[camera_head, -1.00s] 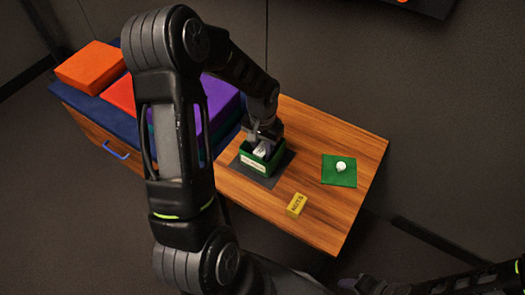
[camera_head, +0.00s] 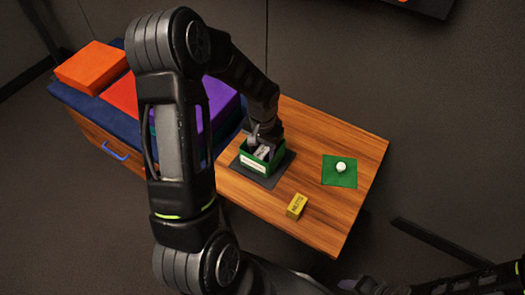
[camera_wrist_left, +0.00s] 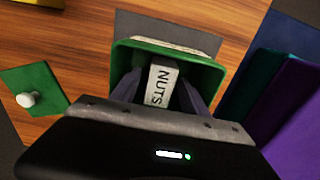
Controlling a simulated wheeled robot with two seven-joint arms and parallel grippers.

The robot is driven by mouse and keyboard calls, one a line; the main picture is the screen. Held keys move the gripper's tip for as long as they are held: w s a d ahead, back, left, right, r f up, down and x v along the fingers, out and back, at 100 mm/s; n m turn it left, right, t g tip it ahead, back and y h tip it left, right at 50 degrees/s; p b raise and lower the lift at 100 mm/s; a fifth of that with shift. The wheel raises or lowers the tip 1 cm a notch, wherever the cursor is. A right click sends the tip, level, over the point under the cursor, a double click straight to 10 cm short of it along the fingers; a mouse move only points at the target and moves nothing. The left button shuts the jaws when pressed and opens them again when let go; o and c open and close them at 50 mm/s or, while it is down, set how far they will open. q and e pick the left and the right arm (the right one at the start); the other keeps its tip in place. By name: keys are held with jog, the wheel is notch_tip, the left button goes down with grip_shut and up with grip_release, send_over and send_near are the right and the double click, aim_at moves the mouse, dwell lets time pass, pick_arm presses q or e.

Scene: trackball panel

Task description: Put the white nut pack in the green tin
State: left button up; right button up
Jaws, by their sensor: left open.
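The white nut pack (camera_head: 263,152), labelled NUTS, is inside the green tin (camera_head: 276,161) and also shows in the left wrist view (camera_wrist_left: 161,84). The tin stands on a dark mat and its green rim shows in the left wrist view (camera_wrist_left: 205,62). My left gripper (camera_head: 263,142) is over the tin with its fingers reaching down inside. In the left wrist view the open fingers (camera_wrist_left: 160,92) stand on either side of the pack. The pack's lower end is hidden. Part of my right arm shows at the lower right; its jaws cannot be made out.
A yellow labelled box (camera_head: 297,206) stands on the wooden table (camera_head: 310,240) in front of the tin. Orange, red and purple blocks sit on a blue surface at left. Bare wood lies between these items.

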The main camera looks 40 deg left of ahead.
aim_at(263, 151)
pick_arm(q)
jog(key=shift+r, duration=0.25)
notch_tip(263, 151, up, 12)
jog(key=p, duration=0.2)
jog(key=shift+f, duration=0.1)
dwell(0.5)
